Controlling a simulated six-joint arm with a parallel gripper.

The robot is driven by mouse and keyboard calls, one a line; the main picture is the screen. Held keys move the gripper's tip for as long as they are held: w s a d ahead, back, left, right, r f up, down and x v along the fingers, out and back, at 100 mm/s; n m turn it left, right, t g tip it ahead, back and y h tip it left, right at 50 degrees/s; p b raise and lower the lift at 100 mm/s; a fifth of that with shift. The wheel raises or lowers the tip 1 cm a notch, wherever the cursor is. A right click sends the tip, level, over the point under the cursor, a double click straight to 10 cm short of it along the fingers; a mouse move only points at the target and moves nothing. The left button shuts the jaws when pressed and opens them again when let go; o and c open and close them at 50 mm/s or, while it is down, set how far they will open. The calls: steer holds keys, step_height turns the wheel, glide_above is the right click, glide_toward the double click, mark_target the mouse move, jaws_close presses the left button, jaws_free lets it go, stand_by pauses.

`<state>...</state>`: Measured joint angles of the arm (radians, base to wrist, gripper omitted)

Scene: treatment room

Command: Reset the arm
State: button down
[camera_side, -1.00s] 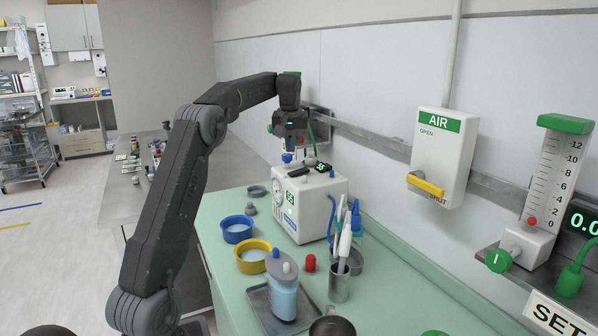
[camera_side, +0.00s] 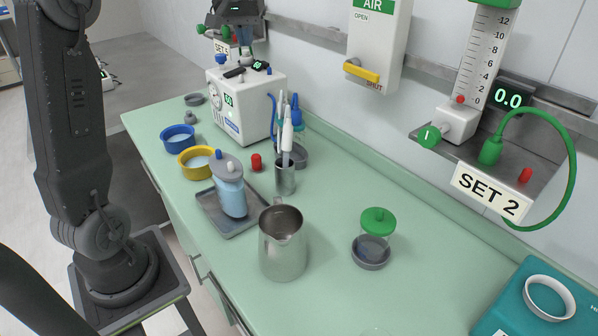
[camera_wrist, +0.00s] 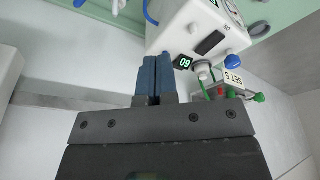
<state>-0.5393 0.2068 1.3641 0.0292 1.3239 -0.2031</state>
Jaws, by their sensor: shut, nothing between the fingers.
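My gripper (camera_wrist: 157,78) is shut and empty; its two blue-grey fingers lie side by side in the wrist view. In the side view my gripper (camera_side: 244,45) is at the top edge, partly cut off, above the back of the white device box (camera_side: 246,103). The box also shows ahead of the fingers in the wrist view (camera_wrist: 190,30), with a lit display and a blue knob (camera_wrist: 236,62). I cannot tell the exact gap between fingers and box in the side view.
A blue bowl (camera_side: 179,139), a yellow bowl (camera_side: 199,164), a bottle on a tray (camera_side: 230,195), a tool cup (camera_side: 285,180), a steel jug (camera_side: 283,250) and a green-lidded jar (camera_side: 378,222) stand on the green counter (camera_side: 330,290). The wall holds an AIR box (camera_side: 378,45) and a flowmeter (camera_side: 485,60).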

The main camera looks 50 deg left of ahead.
steer(key=s+d+f+m+t, duration=0.1)
steer(key=s+d+m, duration=0.1)
steer(key=s+d, duration=0.5)
steer(key=s+d+f+m+t, duration=0.1)
steer(key=s+d+m, duration=0.2)
steer(key=d, duration=0.7)
steer(key=s+d+f+m, duration=0.1)
steer(key=s+d+f, duration=0.2)
steer(key=s, duration=0.2)
steer(key=s+d+f+m+t+h, duration=0.1)
steer(key=s+d+f+m, duration=0.1)
steer(key=s+d+f, duration=0.2)
steer(key=shift+s+d+f+h, duration=0.2)
steer(key=shift+s+d+h, duration=0.1)
steer(key=shift+s, duration=0.65)
